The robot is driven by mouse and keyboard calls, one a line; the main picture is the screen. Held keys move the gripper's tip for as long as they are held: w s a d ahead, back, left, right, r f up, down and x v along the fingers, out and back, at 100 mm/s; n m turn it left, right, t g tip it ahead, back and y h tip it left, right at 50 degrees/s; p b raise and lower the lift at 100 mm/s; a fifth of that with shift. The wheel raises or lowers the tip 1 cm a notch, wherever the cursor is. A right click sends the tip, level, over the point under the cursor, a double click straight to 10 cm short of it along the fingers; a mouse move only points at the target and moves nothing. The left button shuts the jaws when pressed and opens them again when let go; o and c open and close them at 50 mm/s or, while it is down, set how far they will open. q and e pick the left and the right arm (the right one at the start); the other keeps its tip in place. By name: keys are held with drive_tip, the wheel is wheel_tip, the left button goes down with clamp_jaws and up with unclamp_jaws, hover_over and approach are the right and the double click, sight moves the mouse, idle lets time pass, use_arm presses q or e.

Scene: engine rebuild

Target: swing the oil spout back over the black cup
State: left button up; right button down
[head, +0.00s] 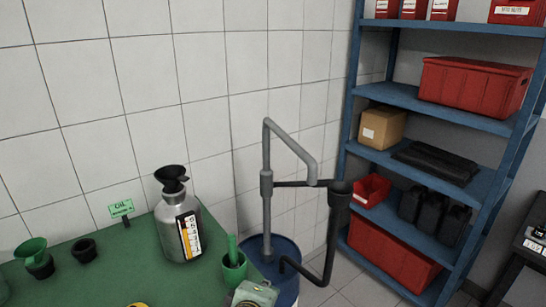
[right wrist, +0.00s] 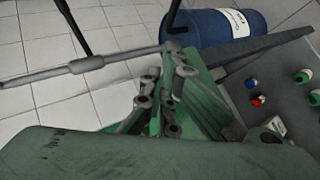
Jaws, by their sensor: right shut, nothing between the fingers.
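The oil spout (head: 290,140) is a grey pipe that rises from a blue drum, bends at the top and slopes down to the right. Its lower end shows just left of the black cup (head: 340,188), seemingly not over its middle. The cup sits on a bent black pipe; a thin black bar runs to it from the spout's collar. In the right wrist view the spout's upright (right wrist: 50,72) crosses at upper left. My right gripper (right wrist: 162,95) is shut and empty, apart from the spout; part of it shows low in the head view (head: 254,293). My left gripper is out of view.
The blue drum (head: 283,264) stands beside the green table (head: 75,280). A silver oil bottle (head: 172,225) with a black funnel and a green cup (head: 235,268) stand near the table's edge. A blue shelf rack (head: 402,95) with red bins is at right.

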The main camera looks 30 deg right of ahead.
drive_tip(key=w+a+r+n+t+h, duration=0.1)
drive_tip(key=w+r+h, duration=0.25)
drive_tip(key=r, duration=0.95)
drive_tip(key=w+r+t+h, duration=0.25)
drive_tip(key=r+h, duration=0.25)
drive_tip(key=r, duration=0.9)
use_arm(q)
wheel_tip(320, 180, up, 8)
drive_tip(key=p, duration=0.7)
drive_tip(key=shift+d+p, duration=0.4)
use_arm(e)
drive_tip(key=s+d+x, duration=0.1)
drive_tip(key=s+x, duration=0.1)
drive_tip(key=x, duration=1)
drive_tip(key=shift+d+g, duration=0.35)
drive_tip(key=shift+d, duration=0.25)
drive_tip(key=shift+w+f, duration=0.15)
drive_tip(key=shift+w, duration=0.05)
